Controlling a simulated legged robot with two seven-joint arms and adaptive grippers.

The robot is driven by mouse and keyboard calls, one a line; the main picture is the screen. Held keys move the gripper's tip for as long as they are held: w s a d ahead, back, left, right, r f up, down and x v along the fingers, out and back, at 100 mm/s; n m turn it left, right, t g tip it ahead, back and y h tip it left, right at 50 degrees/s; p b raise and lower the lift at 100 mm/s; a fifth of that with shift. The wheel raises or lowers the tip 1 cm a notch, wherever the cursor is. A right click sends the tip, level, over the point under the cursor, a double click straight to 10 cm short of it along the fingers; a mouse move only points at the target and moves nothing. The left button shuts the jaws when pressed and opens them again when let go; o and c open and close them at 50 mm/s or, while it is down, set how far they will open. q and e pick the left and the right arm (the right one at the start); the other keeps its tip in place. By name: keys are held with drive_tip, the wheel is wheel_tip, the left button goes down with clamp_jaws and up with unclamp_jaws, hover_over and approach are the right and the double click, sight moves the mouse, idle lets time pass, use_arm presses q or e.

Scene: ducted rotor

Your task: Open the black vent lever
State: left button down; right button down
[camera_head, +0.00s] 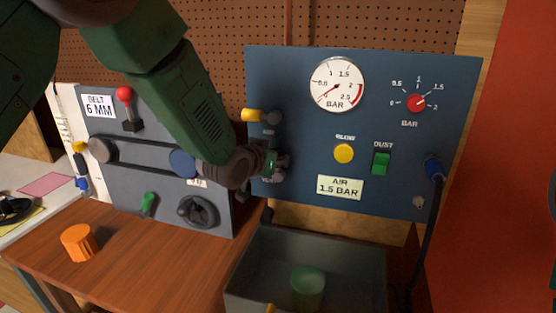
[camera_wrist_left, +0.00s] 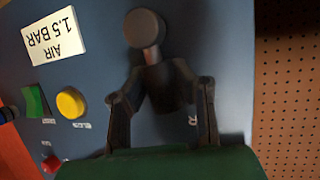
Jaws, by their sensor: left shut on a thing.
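The black vent lever (camera_wrist_left: 165,88) is on the blue air panel (camera_head: 300,80). In the left wrist view it runs from a round grey hub (camera_wrist_left: 146,28) down between my fingers. My left gripper (camera_wrist_left: 163,82) is shut on the lever, with one finger on each side. In the head view my left gripper (camera_head: 277,162) is at the panel's left side, below the yellow lever (camera_head: 252,115). There my gripper and wrist hide most of the black lever. My right gripper is in neither view.
A pressure gauge (camera_head: 337,85), yellow button (camera_head: 344,153), green switch (camera_head: 381,163) and red knob (camera_head: 416,103) are on the panel. A grey bin (camera_head: 365,262) with a green cylinder (camera_head: 307,287) stands below. The belt panel (camera_head: 130,180) is left, and an orange knob (camera_head: 78,243) lies on the table.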

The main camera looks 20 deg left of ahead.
use_arm(q)
drive_tip(key=shift+w+d+r, duration=0.1)
drive_tip(key=shift+d+r, duration=0.05)
drive_tip(key=shift+r, duration=0.2)
idle(1.4)
drive_tip(key=c, duration=1.7)
unclamp_jaws()
drive_tip(key=o, duration=0.4)
drive_tip(key=shift+r, duration=0.1)
drive_tip(key=shift+s+d, duration=0.1)
drive_tip(key=shift+s, duration=0.35)
drive_tip(key=shift+w, duration=0.1)
drive_tip(key=v, duration=1.2)
